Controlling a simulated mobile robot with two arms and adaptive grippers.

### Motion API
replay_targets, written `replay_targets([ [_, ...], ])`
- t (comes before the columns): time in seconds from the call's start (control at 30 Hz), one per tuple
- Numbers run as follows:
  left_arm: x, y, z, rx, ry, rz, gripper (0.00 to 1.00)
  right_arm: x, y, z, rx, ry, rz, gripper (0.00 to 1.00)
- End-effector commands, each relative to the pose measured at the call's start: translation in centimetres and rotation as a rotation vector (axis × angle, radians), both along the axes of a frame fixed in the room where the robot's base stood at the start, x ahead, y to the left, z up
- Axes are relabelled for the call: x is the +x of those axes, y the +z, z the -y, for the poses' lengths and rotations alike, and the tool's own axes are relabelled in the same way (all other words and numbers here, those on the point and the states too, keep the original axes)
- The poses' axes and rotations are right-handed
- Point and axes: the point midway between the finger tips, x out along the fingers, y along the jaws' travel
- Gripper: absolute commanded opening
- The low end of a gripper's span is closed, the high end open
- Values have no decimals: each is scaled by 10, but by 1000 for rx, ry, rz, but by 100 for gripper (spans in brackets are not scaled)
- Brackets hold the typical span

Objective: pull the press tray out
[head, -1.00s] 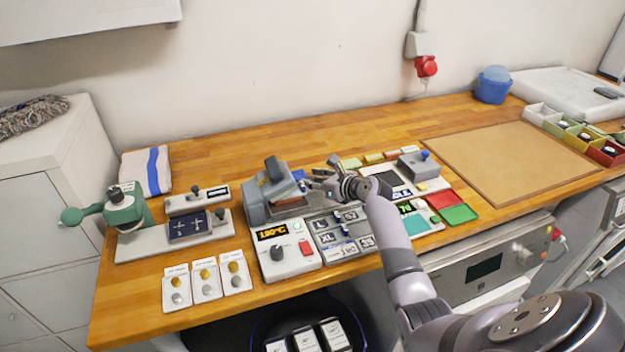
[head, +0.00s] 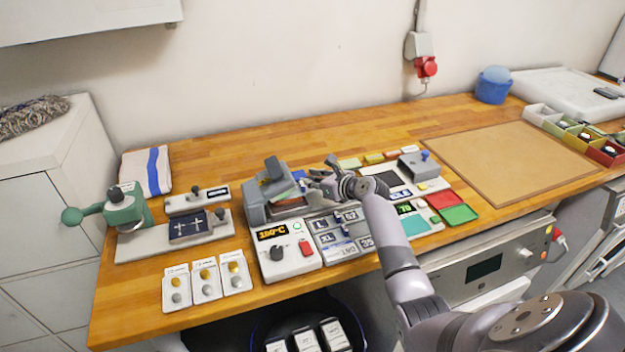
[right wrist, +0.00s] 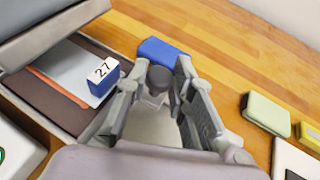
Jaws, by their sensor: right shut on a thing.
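The grey heat press (head: 268,196) stands mid-bench, with its upper part tilted over the tray. In the right wrist view the press tray (right wrist: 30,90) shows a brown surface with a light grey sheet and an orange strip on it. A blue block with a white face marked 27 (right wrist: 103,76) stands on the tray side, close to my left-hand finger. My left gripper is out of view.
A control box with an orange display (head: 287,247) and a tile rack (head: 340,236) stand in front. A green-handled hand press (head: 122,208) is to the left. A grey box (head: 418,165) and small coloured pads (head: 374,157) lie right. Bare wood lies behind the press.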

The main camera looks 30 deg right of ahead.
Motion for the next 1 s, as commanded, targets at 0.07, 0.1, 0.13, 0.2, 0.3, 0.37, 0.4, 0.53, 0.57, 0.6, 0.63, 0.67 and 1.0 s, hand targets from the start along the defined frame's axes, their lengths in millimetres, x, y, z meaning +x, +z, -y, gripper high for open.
replay_targets([
  [0.07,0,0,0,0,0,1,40,0,0,0,0,0,0,0],
  [0.1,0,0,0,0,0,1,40,0,0,0,0,0,0,0],
  [0.13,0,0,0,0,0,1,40,0,0,0,0,0,0,0],
  [0.2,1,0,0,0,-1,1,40,0,0,0,0,0,0,0],
  [0.3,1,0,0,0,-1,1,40,0,0,0,0,0,0,0],
  [0.37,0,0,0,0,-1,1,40,-1,0,2,0,-1,-1,0],
  [0.4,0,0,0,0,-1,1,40,-1,0,6,0,-2,-2,0],
  [0.53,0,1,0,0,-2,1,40,-8,0,33,0,-4,-3,0],
  [0.57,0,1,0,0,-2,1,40,-10,0,42,-1,-5,-3,0],
  [0.6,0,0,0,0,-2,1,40,-12,0,53,-1,-5,-3,0],
  [0.63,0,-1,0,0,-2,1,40,-14,0,62,-1,-5,-3,0],
  [0.67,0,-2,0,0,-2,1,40,-16,-1,70,-1,-5,-3,0],
  [1.0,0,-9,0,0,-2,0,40,-28,0,118,0,0,0,0],
])
